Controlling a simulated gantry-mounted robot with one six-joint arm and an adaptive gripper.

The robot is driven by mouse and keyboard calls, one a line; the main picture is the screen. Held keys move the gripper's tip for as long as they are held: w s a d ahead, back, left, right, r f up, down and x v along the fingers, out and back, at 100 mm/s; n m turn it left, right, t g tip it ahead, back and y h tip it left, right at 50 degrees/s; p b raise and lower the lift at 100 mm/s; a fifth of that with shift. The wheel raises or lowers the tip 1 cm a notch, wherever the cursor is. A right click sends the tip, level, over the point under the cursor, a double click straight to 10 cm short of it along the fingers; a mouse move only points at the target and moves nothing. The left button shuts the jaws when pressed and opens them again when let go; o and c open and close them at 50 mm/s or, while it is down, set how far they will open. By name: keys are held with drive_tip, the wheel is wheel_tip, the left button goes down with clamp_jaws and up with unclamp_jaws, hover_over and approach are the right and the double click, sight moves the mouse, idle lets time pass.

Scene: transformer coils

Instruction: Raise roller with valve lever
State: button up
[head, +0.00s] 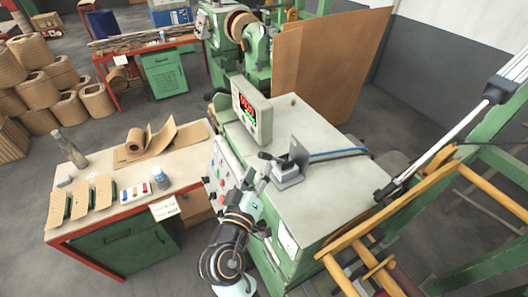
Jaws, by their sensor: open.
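A small grey valve block (288,180) with an upright dark plate sits on the light top of the green machine cabinet, with a blue hose (340,153) running from it to the right. A short dark lever seems to stick out at its left side, but it is too small to tell clearly from my fingers. My gripper (257,180) is open, close to the left of the valve block; contact cannot be told. The roller cannot be made out for certain; yellow bars (385,228) stand at the right.
A display box (252,110) with red digits stands behind the valve. A workbench (115,210) with paper, a bottle and small parts is at the left. A green post and slanted cylinder (455,125) stand at the right. Cardboard coils (35,60) are stacked at the far left.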

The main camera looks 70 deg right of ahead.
sight(265, 156)
drive_tip(key=d, duration=0.4)
drive_tip(key=d+p, duration=0.1)
drive_tip(key=d, duration=0.1)
drive_tip(key=shift+w+d, duration=0.1)
drive_tip(key=shift+w, duration=0.25)
drive_tip(key=shift+c, duration=0.3)
clamp_jaws()
